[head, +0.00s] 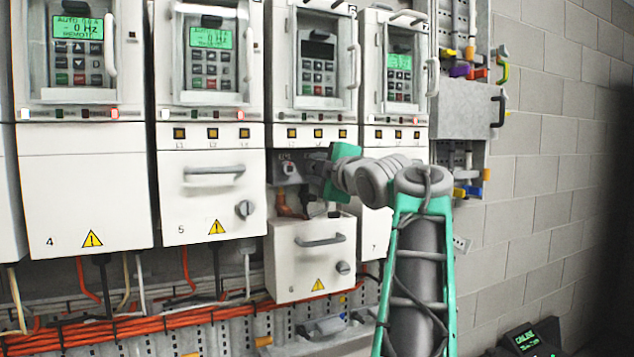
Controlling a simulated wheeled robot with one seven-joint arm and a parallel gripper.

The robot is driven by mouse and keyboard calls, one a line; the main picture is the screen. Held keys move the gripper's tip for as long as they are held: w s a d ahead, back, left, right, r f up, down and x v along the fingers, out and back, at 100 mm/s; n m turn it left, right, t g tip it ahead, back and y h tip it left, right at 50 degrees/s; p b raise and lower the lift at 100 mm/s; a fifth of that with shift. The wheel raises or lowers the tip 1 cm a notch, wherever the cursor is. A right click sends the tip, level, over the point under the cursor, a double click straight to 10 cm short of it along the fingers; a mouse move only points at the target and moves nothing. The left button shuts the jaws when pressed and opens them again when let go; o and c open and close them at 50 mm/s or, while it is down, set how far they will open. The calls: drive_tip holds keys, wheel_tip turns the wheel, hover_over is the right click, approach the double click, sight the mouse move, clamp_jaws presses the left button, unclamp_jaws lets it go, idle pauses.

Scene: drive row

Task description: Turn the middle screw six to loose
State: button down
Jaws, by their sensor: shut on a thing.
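Drive six (318,70) is the third cabinet shown in full from the left, and its display is dark. Its lower cover (312,262) sits lower than its neighbours' and leaves a dark terminal bay (291,201) exposed. A label near L1 shows at the bay's upper left; the middle screw itself cannot be made out, hidden by my gripper or too small. My gripper (318,172) is at the bay's upper right, pointing in toward the terminals. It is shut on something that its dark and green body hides.
Drive four (83,200), drive five (210,205) and drive seven (398,80) have lit green displays. Orange cables (150,328) run below. A grey rail (458,160) with coloured handles stands right of the drives. A block wall (550,170) lies farther right.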

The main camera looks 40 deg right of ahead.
drive_tip(key=shift+n+b, duration=2.1)
drive_tip(key=shift+n, duration=2.6)
drive_tip(key=c, duration=1.1)
unclamp_jaws()
drive_tip(key=b+v, duration=0.1)
drive_tip(key=v, duration=0.6)
drive_tip(key=shift+s+a+r, duration=0.1)
drive_tip(key=shift+s+a, duration=0.05)
drive_tip(key=shift+s, duration=0.25)
